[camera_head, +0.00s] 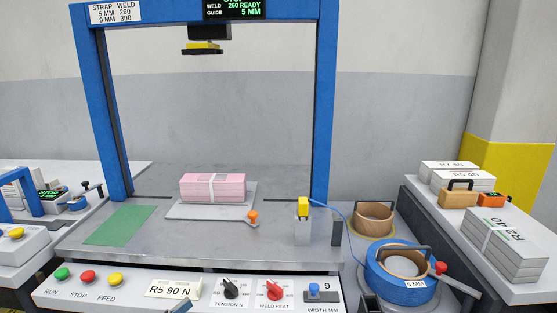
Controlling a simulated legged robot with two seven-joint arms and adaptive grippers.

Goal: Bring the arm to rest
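A blue strap coil (405,292) marked 5 MM and a tan coil (373,219) stand right of the table. A side table holds paper stacks (515,250). A green mat (120,224) lies left. Front panel has buttons and knobs (275,290).

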